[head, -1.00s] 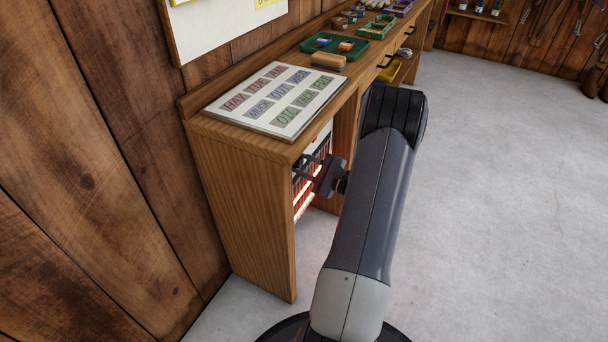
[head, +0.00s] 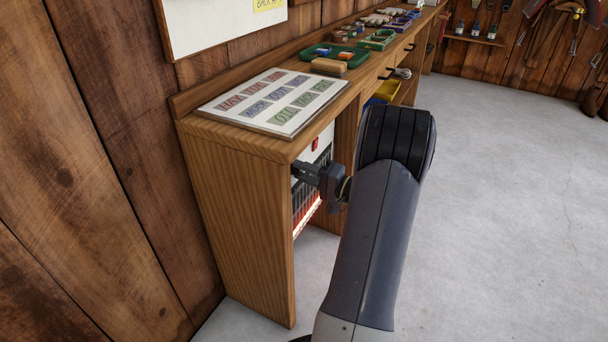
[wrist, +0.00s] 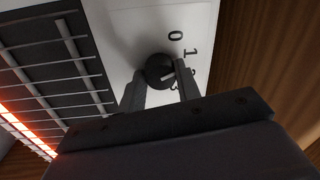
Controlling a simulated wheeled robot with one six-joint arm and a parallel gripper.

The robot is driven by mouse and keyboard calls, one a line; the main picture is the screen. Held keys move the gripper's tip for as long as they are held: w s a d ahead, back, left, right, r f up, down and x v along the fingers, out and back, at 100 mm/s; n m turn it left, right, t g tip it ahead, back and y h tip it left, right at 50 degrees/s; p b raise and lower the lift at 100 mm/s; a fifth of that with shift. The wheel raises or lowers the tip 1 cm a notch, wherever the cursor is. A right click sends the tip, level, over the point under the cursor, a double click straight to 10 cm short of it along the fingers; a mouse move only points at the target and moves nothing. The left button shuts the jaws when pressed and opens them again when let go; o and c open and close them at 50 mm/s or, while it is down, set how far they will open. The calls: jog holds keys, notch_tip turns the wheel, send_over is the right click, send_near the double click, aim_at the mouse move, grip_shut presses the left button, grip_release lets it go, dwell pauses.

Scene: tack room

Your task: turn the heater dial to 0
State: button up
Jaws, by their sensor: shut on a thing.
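The heater (head: 325,146) stands under the bench, with a white panel and a glowing grille. Its black round dial (wrist: 159,68) shows in the wrist view on the white panel, with a white pointer mark. Printed 0 (wrist: 175,36) and 1 (wrist: 190,53) sit beside it; another marking below the 1 is partly hidden by a finger. The pointer faces right, below the 1, towards the partly hidden marking. My gripper (wrist: 160,84) is shut on the dial, one finger on each side. In the head view my gripper (head: 300,170) hides the dial.
The heater sits between the wooden bench's end panel (head: 240,220) and an inner upright, under the benchtop, so room is tight. A red switch (head: 315,143) is on the panel. A sign board (head: 265,103) and green tray (head: 331,51) lie on top. Open floor (head: 500,200) is at right.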

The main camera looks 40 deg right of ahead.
jog(key=n, duration=0.4)
jog(key=shift+n+y, duration=0.3)
jog(key=shift+n, duration=1.7)
jog(key=shift+g, duration=0.3)
jog(key=o, duration=1)
jog(key=shift+c, duration=0.2)
jog(key=p+v, duration=0.3)
jog(key=v, duration=0.7)
jog(key=shift+s+d, duration=0.2)
jog(key=shift+s, duration=0.15)
jog(key=shift+f, duration=0.15)
